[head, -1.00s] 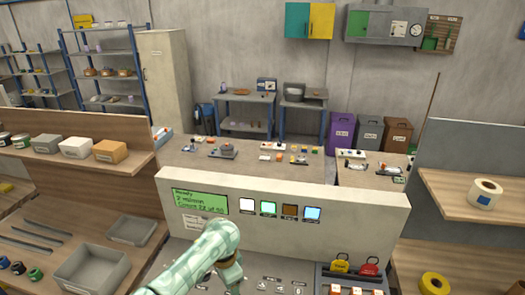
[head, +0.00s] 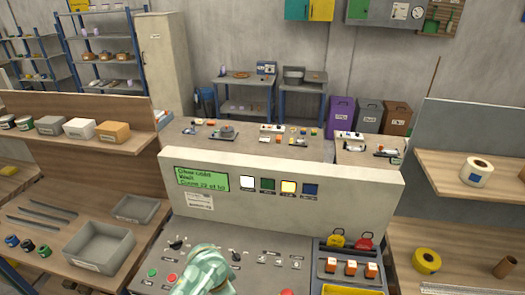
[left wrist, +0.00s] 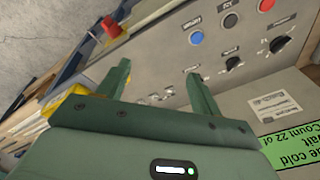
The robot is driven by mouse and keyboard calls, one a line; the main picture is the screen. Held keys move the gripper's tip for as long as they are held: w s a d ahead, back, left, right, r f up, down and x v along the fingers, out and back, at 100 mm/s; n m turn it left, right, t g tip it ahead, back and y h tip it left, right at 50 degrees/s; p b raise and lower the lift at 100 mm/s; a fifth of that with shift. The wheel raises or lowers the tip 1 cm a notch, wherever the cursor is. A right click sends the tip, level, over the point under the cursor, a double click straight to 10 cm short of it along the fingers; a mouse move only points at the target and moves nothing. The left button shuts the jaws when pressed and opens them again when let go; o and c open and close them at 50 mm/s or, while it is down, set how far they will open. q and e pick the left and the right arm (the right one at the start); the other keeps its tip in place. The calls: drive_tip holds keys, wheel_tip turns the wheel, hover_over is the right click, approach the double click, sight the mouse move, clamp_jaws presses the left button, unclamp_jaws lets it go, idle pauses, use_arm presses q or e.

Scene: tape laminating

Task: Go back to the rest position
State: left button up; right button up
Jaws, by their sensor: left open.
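My left arm (head: 203,270) shows in the head view as a pale green shape at the bottom edge, in front of the control panel (head: 245,255). Its fingertips cannot be made out there. In the left wrist view my left gripper (left wrist: 158,70) has its two green fingers apart with nothing between them. The panel with its knobs and buttons lies beyond the fingers. My right gripper is in neither view.
A grey bin (head: 98,247) stands at left. Tape rolls (head: 479,173) sit on right shelves.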

use_arm(q)
drive_tip(key=s+a+r+n+t+y, duration=0.25)
drive_tip(key=s+a+r, duration=0.35)
drive_tip(key=s+a, duration=0.3)
drive_tip(key=s+a+r+n+t+y, duration=0.1)
drive_tip(key=s+a+r+t+y, duration=0.15)
drive_tip(key=s+a+r, duration=0.65)
drive_tip(key=s+d+f+g+h+b, duration=0.2)
drive_tip(key=f+b, duration=0.5)
drive_tip(key=f, duration=1.4)
drive_tip(key=s+d+f+g+h+b, duration=0.15)
drive_tip(key=f+b, duration=0.45)
drive_tip(key=f, duration=1.6)
drive_tip(key=s+f+n+g+b, duration=0.1)
drive_tip(key=s+f+b, duration=0.4)
drive_tip(key=s+f, duration=0.4)
drive_tip(key=s+f+n+g+b, duration=0.2)
drive_tip(key=s+f+b, duration=0.3)
drive_tip(key=s+f, duration=0.5)
wheel_tip(320, 180, down, 5)
drive_tip(key=shift+s+f+h, duration=0.15)
drive_tip(key=shift+h, duration=0.3)
drive_tip(key=shift+c, duration=0.3)
